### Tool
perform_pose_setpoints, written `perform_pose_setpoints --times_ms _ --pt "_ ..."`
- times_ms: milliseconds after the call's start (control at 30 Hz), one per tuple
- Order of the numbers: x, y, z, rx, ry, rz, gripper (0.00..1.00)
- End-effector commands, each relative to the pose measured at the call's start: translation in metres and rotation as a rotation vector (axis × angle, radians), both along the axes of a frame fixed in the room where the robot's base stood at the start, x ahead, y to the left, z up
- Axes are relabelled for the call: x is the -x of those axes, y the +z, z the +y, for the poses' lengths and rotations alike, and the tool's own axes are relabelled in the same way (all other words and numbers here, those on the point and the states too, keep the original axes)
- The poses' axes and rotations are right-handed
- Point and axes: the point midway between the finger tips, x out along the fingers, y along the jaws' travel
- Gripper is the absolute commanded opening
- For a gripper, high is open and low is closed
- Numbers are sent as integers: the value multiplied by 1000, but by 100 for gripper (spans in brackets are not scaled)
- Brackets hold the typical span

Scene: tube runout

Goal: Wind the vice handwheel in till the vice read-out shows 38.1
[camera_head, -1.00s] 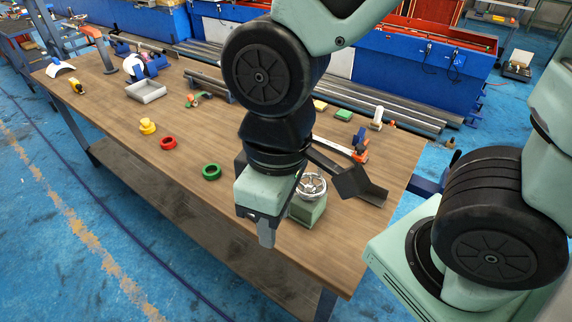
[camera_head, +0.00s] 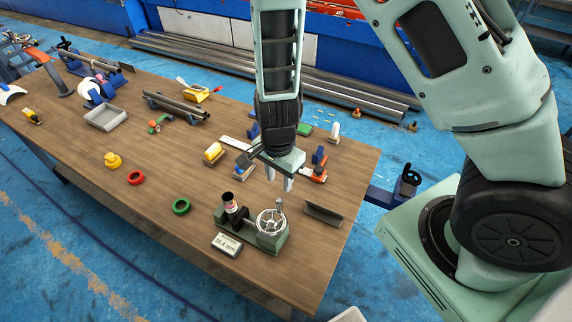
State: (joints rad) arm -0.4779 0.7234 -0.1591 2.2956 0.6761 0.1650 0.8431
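The green vice (camera_head: 268,243) stands near the front right of the workbench. Its silver spoked handwheel (camera_head: 271,222) faces up, with a small upright knob at its rim. A dark cylinder with a pale band (camera_head: 235,208) stands at the vice's left end. The white read-out plate (camera_head: 227,244) in front shows small digits, which look like 36.4 or 38.4 mm; I cannot tell which. My gripper (camera_head: 280,179) points down behind and above the handwheel, apart from it. Its two fingers are spread, with nothing visible between them.
A dark angled bar (camera_head: 323,215) lies right of the vice. Green (camera_head: 181,206) and red (camera_head: 136,178) rings and a yellow knob-shaped piece (camera_head: 113,160) lie left. A grey tray (camera_head: 105,117) and tubes on supports (camera_head: 176,106) are farther back.

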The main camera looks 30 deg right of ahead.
Motion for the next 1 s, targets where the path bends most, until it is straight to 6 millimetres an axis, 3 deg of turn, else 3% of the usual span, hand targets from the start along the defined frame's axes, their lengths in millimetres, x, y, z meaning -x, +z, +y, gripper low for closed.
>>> perform_pose_setpoints --times_ms 1000 --pt "0 -100 1 -2 5 0 38"
